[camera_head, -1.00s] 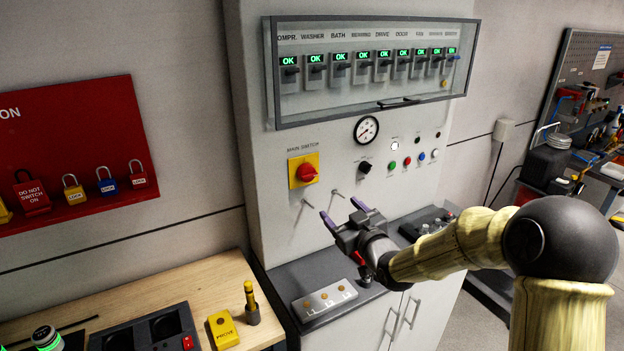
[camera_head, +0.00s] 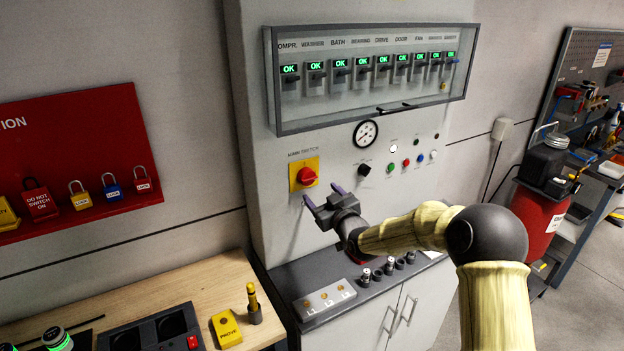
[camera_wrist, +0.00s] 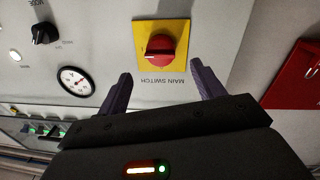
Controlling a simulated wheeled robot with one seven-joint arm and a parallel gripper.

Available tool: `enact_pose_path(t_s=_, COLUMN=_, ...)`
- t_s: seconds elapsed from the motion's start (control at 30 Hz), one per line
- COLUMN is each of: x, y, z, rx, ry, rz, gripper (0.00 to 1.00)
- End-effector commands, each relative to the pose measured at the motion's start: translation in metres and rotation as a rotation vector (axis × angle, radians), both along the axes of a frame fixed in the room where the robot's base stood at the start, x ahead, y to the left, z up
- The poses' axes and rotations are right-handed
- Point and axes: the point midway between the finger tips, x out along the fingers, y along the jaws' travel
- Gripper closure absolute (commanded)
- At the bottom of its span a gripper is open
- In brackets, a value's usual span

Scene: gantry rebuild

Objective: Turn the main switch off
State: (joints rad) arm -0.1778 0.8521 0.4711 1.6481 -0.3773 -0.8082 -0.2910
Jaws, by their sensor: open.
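The main switch (camera_head: 307,176) is a red rotary knob on a yellow square plate on the grey cabinet front, under the label MAIN SWITCH. In the wrist view the red knob (camera_wrist: 160,47) shows upside down, ahead of and between my fingers. My gripper (camera_head: 322,196) is open and empty, just below and to the right of the switch, apart from it. Its two dark fingers also show in the wrist view (camera_wrist: 160,77), with the MAIN SWITCH label between them. No finger touches the knob.
A glazed case (camera_head: 370,75) of breakers with green OK displays juts out above. A gauge (camera_head: 365,133) and a black selector (camera_head: 364,169) are right of the switch. A red board (camera_head: 75,150) with padlocks hangs left. A terminal block (camera_head: 325,300) lies on the ledge below.

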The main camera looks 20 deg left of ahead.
Motion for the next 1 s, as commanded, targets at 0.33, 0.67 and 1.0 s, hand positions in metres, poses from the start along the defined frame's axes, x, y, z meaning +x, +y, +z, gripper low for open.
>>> enact_pose_path(t_s=0.33, x=0.03, y=0.031, z=0.002, rx=0.001, ry=0.001, rz=0.0, gripper=0.32)
enact_pose_path(t_s=0.67, x=0.051, y=0.047, z=0.0, rx=-0.001, ry=0.001, rz=-0.003, gripper=0.32)
enact_pose_path(t_s=1.0, x=0.05, y=0.051, z=0.0, rx=0.0, ry=0.0, rz=0.001, gripper=0.36)
